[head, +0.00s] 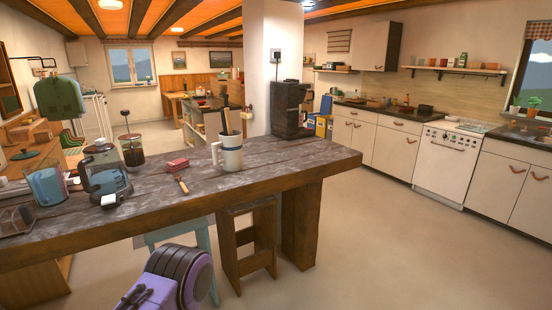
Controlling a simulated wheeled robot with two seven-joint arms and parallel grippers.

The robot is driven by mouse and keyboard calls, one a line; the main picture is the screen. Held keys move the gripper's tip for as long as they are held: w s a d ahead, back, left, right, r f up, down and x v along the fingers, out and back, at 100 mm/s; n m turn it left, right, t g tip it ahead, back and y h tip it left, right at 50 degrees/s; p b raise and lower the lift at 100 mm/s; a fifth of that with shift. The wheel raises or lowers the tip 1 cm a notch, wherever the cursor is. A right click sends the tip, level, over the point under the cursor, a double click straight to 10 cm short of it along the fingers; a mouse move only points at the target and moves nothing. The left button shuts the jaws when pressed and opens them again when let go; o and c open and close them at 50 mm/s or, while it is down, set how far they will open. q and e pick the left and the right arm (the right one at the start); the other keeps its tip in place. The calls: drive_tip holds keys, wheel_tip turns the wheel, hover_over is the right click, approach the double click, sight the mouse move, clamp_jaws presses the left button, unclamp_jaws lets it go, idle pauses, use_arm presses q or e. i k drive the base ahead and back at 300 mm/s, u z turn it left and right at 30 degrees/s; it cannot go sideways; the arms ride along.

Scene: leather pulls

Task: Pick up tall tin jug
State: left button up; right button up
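A tall pale jug (230,153) with blue bands and a handle on its left side stands upright on the dark wooden counter (290,155), near its front edge. It looks like the tall tin jug, though I cannot confirm its material. Long brown and dark sticks or utensil handles rise behind or out of its top; I cannot tell which. I recognise neither of my grippers in the head view, and nothing is seen touching the jug.
A small red box (177,164) and a brush-like tool (181,184) lie left of the jug. A glass coffee pot (105,172), a dark-filled glass jar (132,151) and a blue tumbler (46,186) stand farther left. A black coffee machine (290,108) stands behind right. Stools are below.

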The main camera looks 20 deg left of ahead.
sight(231, 147)
drive_tip(key=z, duration=0.1)
drive_tip(key=i, duration=1.05)
drive_tip(key=u, duration=0.7)
